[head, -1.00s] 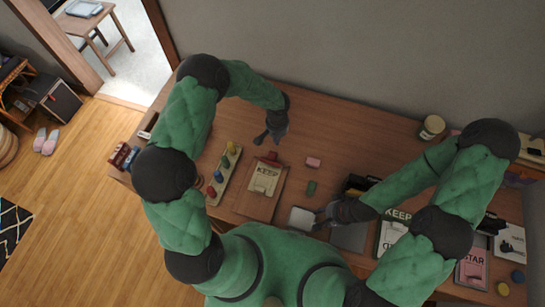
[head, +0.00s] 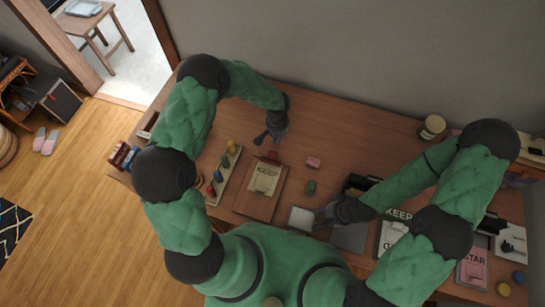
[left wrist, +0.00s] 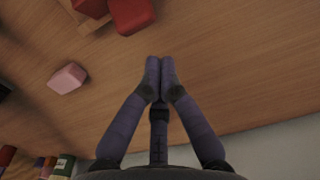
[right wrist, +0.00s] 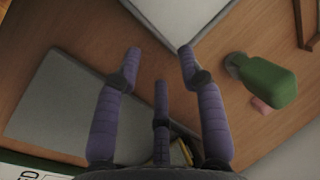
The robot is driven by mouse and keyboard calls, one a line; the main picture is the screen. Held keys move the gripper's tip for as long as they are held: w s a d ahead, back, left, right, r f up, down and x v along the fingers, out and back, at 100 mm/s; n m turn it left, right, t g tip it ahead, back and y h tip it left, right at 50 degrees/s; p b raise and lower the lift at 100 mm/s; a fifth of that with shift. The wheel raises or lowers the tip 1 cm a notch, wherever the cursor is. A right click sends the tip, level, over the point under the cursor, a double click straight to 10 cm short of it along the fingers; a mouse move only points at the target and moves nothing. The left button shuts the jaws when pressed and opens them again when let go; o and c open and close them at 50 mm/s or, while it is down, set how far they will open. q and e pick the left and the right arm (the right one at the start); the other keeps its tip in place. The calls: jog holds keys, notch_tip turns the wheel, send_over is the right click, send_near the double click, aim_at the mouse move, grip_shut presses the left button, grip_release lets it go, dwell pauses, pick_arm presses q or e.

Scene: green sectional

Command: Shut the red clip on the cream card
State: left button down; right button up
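The cream card (head: 264,179) lies on a wooden clipboard (head: 257,206) on the table. The red clip (head: 270,156) is at the card's far edge; I cannot tell whether its jaw is raised. In the left wrist view, red parts of the clip (left wrist: 132,14) show at the top edge. My left gripper (head: 260,140) is just beyond the clip, apart from it. Its fingers (left wrist: 160,63) are together with nothing between them. My right gripper (head: 321,219) is over the table to the right of the clipboard. Its fingers (right wrist: 160,52) are spread and empty.
A rack of coloured pegs (head: 226,172) stands left of the clipboard. A pale flat pad (head: 300,219) is near my right gripper. Table beyond the pink block is clear.

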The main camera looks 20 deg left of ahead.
aim_at(272, 157)
pick_arm(q)
jog(key=shift+f+b, duration=0.55)
pick_arm(e)
jog(key=shift+f, duration=0.6)
pick_arm(q)
jog(key=shift+f+b, duration=0.3)
pick_arm(e)
jog(key=shift+s+f, duration=0.15)
jog(key=shift+f, duration=0.2)
pick_arm(q)
jog(key=shift+s+r, duration=0.2)
jog(key=shift+s, duration=0.65)
jog(key=shift+s+r, duration=0.2)
jog(key=shift+s, duration=0.6)
pick_arm(e)
jog(key=shift+w, duration=0.2)
pick_arm(q)
jog(key=shift+r, duration=0.1)
pick_arm(e)
jog(key=shift+r, duration=0.1)
pick_arm(q)
jog(key=shift+r, duration=0.45)
pick_arm(e)
jog(key=shift+r, duration=0.15)
pick_arm(q)
jog(key=shift+r+p, duration=0.1)
jog(key=shift+p, duration=0.2)
